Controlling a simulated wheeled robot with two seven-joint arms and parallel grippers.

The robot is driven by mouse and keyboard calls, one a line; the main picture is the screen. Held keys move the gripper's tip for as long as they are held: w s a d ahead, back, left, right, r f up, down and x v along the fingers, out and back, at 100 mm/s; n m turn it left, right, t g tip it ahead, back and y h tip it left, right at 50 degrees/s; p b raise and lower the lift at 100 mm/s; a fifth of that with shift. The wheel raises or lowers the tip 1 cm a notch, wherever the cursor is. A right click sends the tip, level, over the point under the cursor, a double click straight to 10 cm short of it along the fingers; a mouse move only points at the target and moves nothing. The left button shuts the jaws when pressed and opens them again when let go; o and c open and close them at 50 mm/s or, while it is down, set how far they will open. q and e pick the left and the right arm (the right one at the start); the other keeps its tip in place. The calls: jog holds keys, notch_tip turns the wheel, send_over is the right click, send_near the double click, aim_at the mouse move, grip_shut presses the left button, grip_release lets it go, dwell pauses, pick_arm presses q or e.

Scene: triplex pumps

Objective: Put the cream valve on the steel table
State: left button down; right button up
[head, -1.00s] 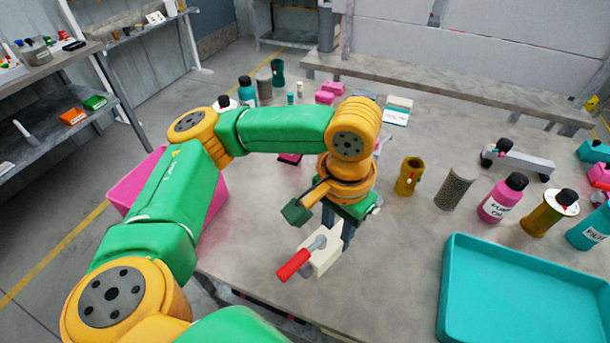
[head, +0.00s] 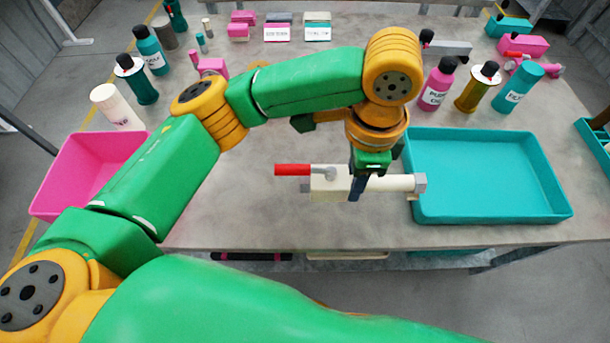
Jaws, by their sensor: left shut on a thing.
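The cream valve (head: 326,184) has a red lever handle on its left and a grey hex end on its right. My left gripper (head: 358,187) is shut on the valve's body, and the valve lies level in the picture. The steel table (head: 262,210) is below it, near the front edge. I cannot tell whether the valve touches the tabletop or hangs just above it. The valve's right end overlaps the left rim of the teal tray in the picture. The right gripper is not in view.
The teal tray (head: 490,212) sits at the right and looks empty. A pink bin (head: 62,185) is at the left. Bottles, including a pink one (head: 437,84), stand along the back right. Pink blocks (head: 240,25) and cards are at the back. The table's middle is mostly clear.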

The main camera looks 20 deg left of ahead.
pick_arm(q)
jog(key=w+a+f+p, duration=0.1)
jog(key=w+a+f, duration=0.25)
jog(key=a, duration=0.45)
send_over(298, 179)
notch_tip(298, 179, down, 6)
jog(key=shift+d+r, duration=0.1)
jog(key=shift+r, duration=0.05)
notch_tip(298, 179, down, 3)
jog(key=shift+f, duration=0.2)
jog(key=c, duration=0.6)
grip_release()
notch_tip(298, 179, up, 12)
jog(key=shift+r, duration=0.1)
